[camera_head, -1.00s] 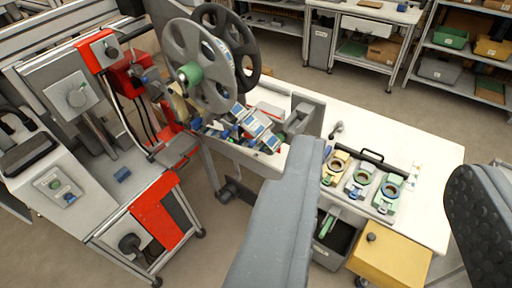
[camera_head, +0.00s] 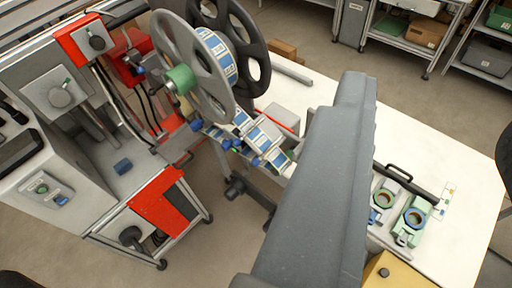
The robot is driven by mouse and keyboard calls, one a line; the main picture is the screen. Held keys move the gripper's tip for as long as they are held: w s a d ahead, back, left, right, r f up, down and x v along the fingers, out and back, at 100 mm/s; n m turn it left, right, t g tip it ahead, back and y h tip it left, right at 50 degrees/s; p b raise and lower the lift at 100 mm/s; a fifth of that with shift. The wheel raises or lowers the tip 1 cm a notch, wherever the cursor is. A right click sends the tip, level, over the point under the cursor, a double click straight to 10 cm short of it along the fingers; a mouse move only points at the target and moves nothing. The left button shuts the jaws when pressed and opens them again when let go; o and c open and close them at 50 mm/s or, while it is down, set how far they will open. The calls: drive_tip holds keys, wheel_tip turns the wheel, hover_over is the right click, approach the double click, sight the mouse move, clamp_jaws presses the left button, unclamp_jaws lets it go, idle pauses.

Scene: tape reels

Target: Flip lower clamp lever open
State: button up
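I cannot single out a lower clamp lever. The machine at left has a large grey tape reel (camera_head: 193,65) on a green hub (camera_head: 180,79), with a black reel (camera_head: 250,35) behind it. A small black handle (camera_head: 183,159) shows near the deck's right edge. My grey arm link crosses the right centre and hides part of the table. My gripper's fingers are not in view.
A yellow box (camera_head: 392,275) stands at bottom right, and shelves stand behind. Bare floor (camera_head: 215,230) lies right of the machine.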

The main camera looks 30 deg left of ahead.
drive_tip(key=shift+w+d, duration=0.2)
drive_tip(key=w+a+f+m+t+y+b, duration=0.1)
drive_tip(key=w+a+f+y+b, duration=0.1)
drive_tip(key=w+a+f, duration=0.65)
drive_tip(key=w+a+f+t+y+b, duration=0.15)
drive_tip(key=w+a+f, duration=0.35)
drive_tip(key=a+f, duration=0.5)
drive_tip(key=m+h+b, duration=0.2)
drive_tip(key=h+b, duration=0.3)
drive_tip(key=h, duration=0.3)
approach(268, 150)
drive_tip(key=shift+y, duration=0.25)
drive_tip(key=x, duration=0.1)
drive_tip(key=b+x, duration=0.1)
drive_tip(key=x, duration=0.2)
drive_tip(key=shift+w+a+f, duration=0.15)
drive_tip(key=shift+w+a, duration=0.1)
